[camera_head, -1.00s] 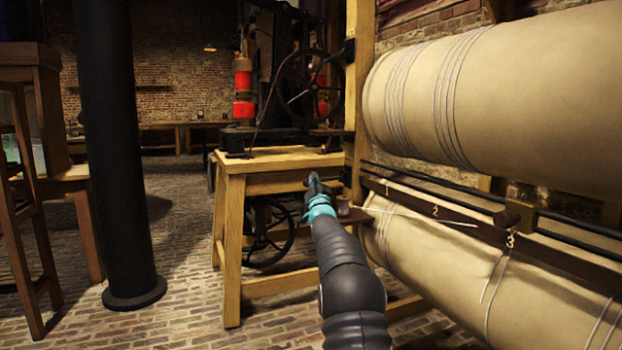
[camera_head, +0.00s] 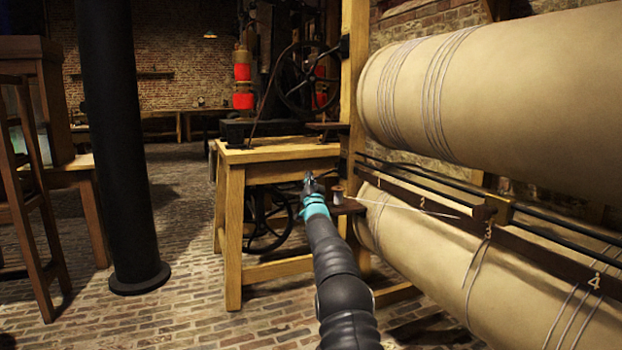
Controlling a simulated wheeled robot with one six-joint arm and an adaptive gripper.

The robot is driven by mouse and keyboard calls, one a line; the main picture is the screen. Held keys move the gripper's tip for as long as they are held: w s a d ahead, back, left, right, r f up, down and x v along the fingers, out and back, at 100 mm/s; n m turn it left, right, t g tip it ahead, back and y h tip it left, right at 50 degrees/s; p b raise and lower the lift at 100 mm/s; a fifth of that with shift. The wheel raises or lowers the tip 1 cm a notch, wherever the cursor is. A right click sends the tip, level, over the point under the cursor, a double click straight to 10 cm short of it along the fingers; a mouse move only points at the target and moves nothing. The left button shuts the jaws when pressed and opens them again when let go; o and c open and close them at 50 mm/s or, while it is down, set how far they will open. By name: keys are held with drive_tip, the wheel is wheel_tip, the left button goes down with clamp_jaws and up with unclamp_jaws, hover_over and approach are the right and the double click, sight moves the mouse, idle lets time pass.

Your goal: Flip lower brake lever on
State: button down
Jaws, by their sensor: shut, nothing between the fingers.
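I cannot pick out a lower brake lever with certainty. A thin dark rod (camera_head: 263,108) rises at a slant from the wooden machine bench (camera_head: 285,152), beside a spoked handwheel (camera_head: 305,84). My gripper (camera_head: 308,176) is at the end of my dark arm, past a teal collar, in front of the bench's right part. It is shut and empty. It looks small and far off, and I see no contact with anything.
Two large cream rollers, an upper (camera_head: 510,85) and a lower (camera_head: 450,265), fill the right side, with a numbered dark rail (camera_head: 540,250) between them. A small spool (camera_head: 338,194) sits on a ledge. A black column (camera_head: 118,150) stands left. Brick floor between is open.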

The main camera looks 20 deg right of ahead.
drive_tip(key=shift+d, duration=0.2)
drive_tip(key=s, duration=0.9)
drive_tip(key=shift+s+a+f+b, duration=0.25)
drive_tip(key=shift+a+f+b, duration=0.1)
drive_tip(key=shift+f, duration=0.1)
drive_tip(key=shift+r, duration=0.1)
idle(0.7)
